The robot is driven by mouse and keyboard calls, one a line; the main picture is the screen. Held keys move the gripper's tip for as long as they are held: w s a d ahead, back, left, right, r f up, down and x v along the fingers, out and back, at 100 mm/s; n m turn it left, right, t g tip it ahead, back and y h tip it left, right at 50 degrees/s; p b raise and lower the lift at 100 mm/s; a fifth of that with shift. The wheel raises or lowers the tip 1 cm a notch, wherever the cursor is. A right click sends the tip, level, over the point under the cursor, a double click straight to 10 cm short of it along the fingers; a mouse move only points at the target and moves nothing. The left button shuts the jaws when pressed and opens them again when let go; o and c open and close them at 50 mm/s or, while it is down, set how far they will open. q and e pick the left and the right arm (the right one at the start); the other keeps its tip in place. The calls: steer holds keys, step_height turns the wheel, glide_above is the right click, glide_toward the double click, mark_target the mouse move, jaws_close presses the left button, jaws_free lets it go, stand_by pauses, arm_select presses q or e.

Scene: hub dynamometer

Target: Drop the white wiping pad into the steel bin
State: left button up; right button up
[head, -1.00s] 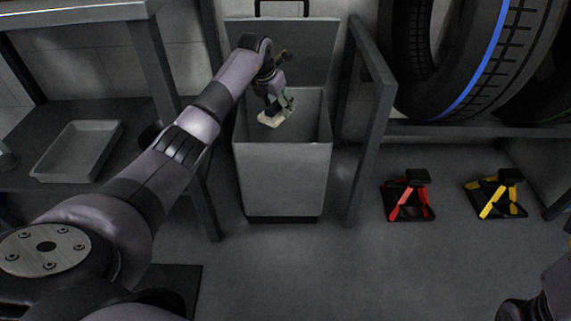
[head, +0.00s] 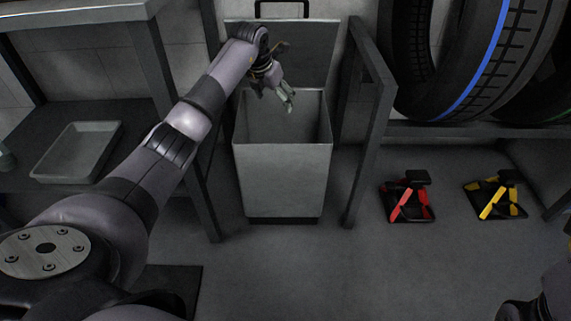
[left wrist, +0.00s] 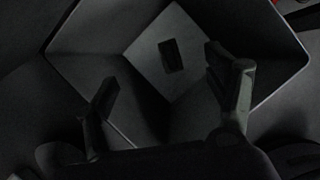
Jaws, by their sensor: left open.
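The steel bin (head: 285,180) stands in the middle of the head view with its lid raised behind it. My left gripper (head: 287,98) is open and empty over the bin's mouth. In the left wrist view its two fingers (left wrist: 170,95) are spread, pointing into the bin (left wrist: 75,65). The white wiping pad does not show in the head view, where the bin's front wall hides the bottom. A pale four-sided patch with a dark block in its middle, seemingly the pad (left wrist: 147,55), lies between the fingers in the left wrist view, apart from them.
A dark frame post (head: 370,120) stands right of the bin, and a bench (head: 75,15) with a grey tray (head: 75,152) below is at left. Tyres (head: 470,60) are at upper right. Red (head: 408,203) and yellow (head: 497,197) stands are on the floor at right.

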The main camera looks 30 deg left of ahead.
arm_select(q)
steer(key=v, duration=0.8)
steer(key=shift+r, duration=0.25)
steer(key=shift+d, duration=0.15)
